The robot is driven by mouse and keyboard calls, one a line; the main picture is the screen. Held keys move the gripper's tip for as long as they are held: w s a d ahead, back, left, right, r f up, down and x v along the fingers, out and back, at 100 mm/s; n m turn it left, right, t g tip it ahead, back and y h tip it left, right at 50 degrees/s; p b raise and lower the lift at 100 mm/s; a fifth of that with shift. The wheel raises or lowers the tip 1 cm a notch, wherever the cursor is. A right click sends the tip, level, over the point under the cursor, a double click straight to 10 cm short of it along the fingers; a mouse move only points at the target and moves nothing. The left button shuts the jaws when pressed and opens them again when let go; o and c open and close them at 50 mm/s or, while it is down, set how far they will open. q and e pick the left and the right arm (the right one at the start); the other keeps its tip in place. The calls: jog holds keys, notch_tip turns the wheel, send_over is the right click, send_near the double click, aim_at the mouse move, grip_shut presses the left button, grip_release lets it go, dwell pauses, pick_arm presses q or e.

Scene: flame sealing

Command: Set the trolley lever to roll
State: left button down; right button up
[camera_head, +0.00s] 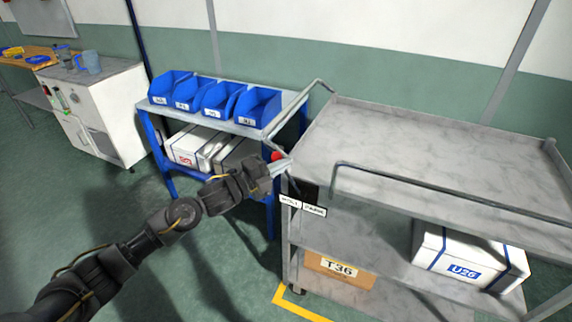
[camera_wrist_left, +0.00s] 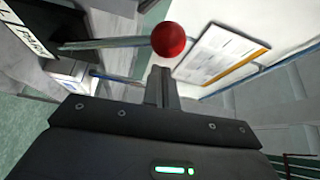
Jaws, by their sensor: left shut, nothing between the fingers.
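The trolley (camera_head: 350,120) is a grey metal cart on the right. Its lever has a red ball knob (camera_head: 277,156), which shows above and left of the ROLL label (camera_head: 290,200) and the PARK label (camera_head: 314,210). In the wrist view the red knob (camera_wrist_left: 168,39) ends a thin metal rod (camera_wrist_left: 105,44) coming from the left, near the PARK label (camera_wrist_left: 30,38). My left gripper (camera_head: 282,168) is shut and empty, its tips close to the knob. I cannot tell whether they touch. The lever's pivot is unclear.
A blue-framed rack with blue bins (camera_head: 212,100) stands left of the trolley. The trolley's handle rail (camera_head: 430,187) runs along the near edge. A box marked T36 (camera_head: 339,270) and a white U26 box (camera_head: 466,262) sit below. Open floor lies at left.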

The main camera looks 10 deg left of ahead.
pick_arm(q)
jog(key=s+d+b+v, duration=0.1)
jog(key=b+v, duration=0.1)
jog(key=v, duration=0.7)
jog(key=shift+s, duration=0.4)
jog(key=shift+d, duration=0.15)
